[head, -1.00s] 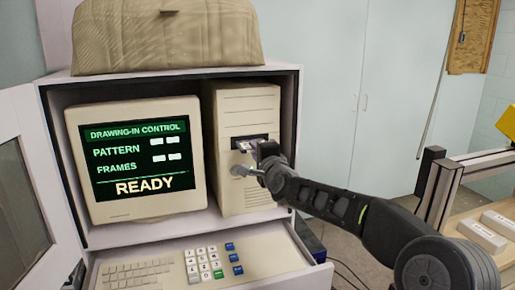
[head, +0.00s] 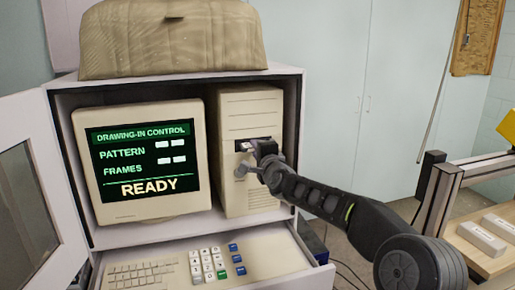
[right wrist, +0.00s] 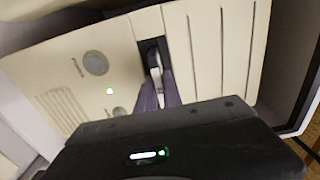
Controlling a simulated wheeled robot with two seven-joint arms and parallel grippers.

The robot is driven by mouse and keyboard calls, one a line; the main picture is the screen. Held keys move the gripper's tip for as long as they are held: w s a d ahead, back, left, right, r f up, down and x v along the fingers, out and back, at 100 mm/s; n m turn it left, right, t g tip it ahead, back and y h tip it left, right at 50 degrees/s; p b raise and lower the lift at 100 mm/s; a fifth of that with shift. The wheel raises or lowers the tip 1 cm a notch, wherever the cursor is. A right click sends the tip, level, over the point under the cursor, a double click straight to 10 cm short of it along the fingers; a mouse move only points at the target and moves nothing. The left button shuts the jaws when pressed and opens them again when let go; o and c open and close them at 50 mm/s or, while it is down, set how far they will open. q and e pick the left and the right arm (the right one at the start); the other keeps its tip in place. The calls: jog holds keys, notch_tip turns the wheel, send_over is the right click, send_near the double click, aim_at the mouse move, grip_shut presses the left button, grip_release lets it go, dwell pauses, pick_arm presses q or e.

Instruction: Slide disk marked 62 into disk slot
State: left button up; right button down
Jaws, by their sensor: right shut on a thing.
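The beige computer tower (head: 249,190) stands in the cabinet, with the dark disk slot (head: 266,139) on its front. My right gripper (head: 254,149) is at this slot, shut on a small pale disk (head: 246,146). In the right wrist view the disk (right wrist: 160,62) lies between the fingertips (right wrist: 158,92), at the dark slot opening (right wrist: 150,46). How deep the disk sits in the slot cannot be told, and its marking is not readable. My left gripper does not show.
A monitor (head: 148,160) reading READY stands left of the tower. A drawer with a keyboard (head: 142,273) and keypad (head: 207,262) is pulled out below. The cabinet door (head: 30,200) is open at left. A wooden bench with pale blocks (head: 480,238) is at right.

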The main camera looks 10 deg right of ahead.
jog(key=shift+r, duration=0.95)
dwell(0.4)
jog(key=c, duration=1.5)
grip_release()
jog(key=shift+o, duration=0.5)
jog(key=shift+s+a+f, duration=0.1)
jog(key=shift+s+f, duration=0.05)
jog(key=shift+f, duration=0.15)
jog(key=s+f+b, duration=0.1)
jog(key=s+b, duration=0.2)
jog(key=s, duration=0.4)
jog(key=shift+s+d, duration=0.25)
jog(key=shift+d, duration=0.1)
jog(key=shift+f, duration=0.15)
jog(key=shift+c, duration=0.5)
